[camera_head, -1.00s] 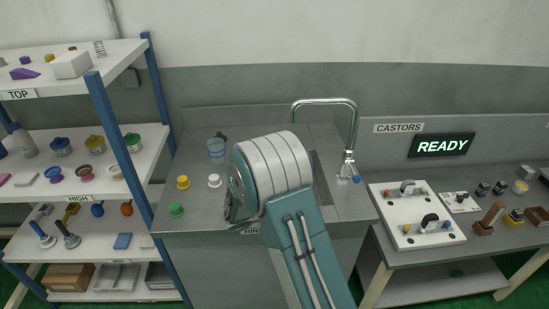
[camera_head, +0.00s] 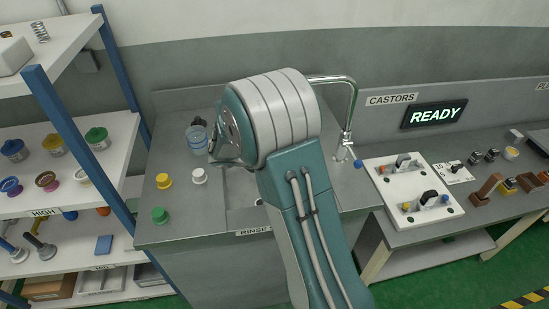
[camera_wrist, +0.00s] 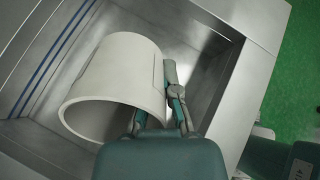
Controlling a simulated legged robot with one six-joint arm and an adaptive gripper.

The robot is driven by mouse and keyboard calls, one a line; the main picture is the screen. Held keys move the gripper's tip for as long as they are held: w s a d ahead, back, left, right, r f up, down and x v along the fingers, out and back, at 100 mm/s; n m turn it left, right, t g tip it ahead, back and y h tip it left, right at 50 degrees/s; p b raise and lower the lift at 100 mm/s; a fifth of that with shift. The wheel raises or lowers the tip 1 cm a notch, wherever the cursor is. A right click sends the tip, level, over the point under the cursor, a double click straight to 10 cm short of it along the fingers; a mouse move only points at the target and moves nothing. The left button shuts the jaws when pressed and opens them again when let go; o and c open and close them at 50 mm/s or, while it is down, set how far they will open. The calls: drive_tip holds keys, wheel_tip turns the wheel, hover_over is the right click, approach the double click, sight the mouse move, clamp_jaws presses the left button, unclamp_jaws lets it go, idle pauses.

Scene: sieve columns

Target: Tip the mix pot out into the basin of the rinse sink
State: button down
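The mix pot (camera_wrist: 115,72) is a pale, cream-white cylinder in the wrist view, tilted so that part of its grey inside shows at its open end. It is over the metal basin (camera_wrist: 200,35) of the rinse sink. My gripper (camera_wrist: 162,100) is shut on the pot's wall at the right side of the rim, one finger outside and the other partly hidden by the wall. In the head view my arm hides the gripper, the pot and most of the basin; the sink top (camera_head: 165,230) shows around it. Any contents are not visible.
Yellow (camera_head: 164,181), white (camera_head: 199,176) and green (camera_head: 160,215) caps and a clear bottle (camera_head: 197,138) stand on the sink's left side. A tap (camera_head: 345,150) rises behind right. Shelves (camera_head: 120,130) stand left. A bench (camera_head: 420,240) with a white panel (camera_head: 412,190) is at right.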

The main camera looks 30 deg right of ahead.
drive_tip(key=shift+d+f+y, duration=0.1)
drive_tip(key=shift+d+y, duration=0.1)
drive_tip(key=shift+y, duration=0.9)
drive_tip(key=y, duration=0.3)
drive_tip(key=shift+a+f+g+y, duration=0.3)
drive_tip(key=shift+a+f, duration=0.05)
drive_tip(key=shift+a, duration=0.05)
drive_tip(key=shift+a+f+g+y, duration=0.1)
drive_tip(key=shift+a+f+y, duration=0.05)
drive_tip(key=shift+y, duration=0.7)
drive_tip(key=shift+a+f+g+y, duration=0.1)
drive_tip(key=shift+a+y, duration=0.05)
drive_tip(key=shift+y, duration=0.65)
drive_tip(key=shift+a+f+g+y, duration=0.1)
drive_tip(key=shift+a+f+y, duration=0.05)
drive_tip(key=shift+y, duration=0.7)
drive_tip(key=shift+s, duration=0.15)
